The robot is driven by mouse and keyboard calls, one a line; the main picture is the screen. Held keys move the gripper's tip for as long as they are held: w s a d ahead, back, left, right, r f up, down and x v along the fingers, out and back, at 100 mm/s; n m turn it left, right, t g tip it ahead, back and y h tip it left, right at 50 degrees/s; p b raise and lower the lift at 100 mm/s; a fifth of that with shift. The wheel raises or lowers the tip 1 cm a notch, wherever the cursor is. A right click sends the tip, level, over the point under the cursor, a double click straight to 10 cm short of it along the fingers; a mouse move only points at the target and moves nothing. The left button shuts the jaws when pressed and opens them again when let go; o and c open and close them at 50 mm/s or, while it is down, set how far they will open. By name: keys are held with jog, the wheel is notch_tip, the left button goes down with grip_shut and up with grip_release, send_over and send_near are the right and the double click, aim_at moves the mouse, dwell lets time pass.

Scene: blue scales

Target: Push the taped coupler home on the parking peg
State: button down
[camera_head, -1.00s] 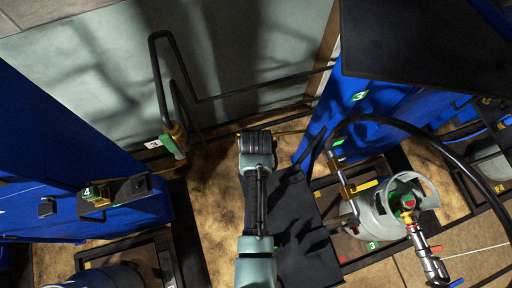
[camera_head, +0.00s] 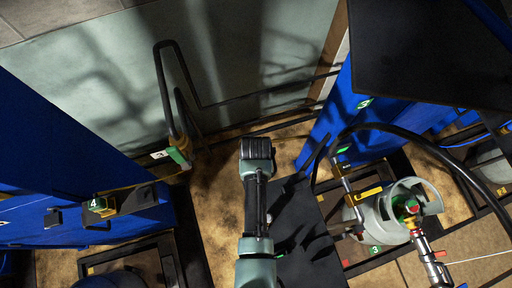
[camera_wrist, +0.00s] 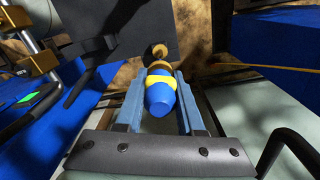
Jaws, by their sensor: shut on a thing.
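In the wrist view my gripper (camera_wrist: 160,104) is shut, its two blue-grey fingers on either side of a blue coupler (camera_wrist: 160,99) with a band of yellow tape around it. A tan end piece shows at the coupler's far end. Just beyond it a round brass-brown knob (camera_wrist: 159,50), possibly the parking peg, stands in front of a dark panel. I cannot tell whether the coupler touches it. In the head view my arm reaches up the middle; the gripper and coupler cannot be made out there.
A grey-green gas cylinder (camera_head: 402,222) with a red and green valve and black hose (camera_head: 440,154) stands at right. Blue cabinets flank both sides. A bracket marked 4 (camera_head: 128,198) is at left. A bent black pipe (camera_head: 162,85) stands before the pale wall. Brown floor shows between.

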jog(key=shift+f+b, duration=1.6)
jog(key=shift+f, duration=0.7)
jog(key=shift+f+b, duration=1.2)
jog(key=shift+f, duration=0.85)
jog(key=shift+c, duration=2.2)
grip_release()
notch_tip(320, 180, up, 13)
jog(key=shift+r+p, duration=0.1)
jog(key=shift+p, duration=0.35)
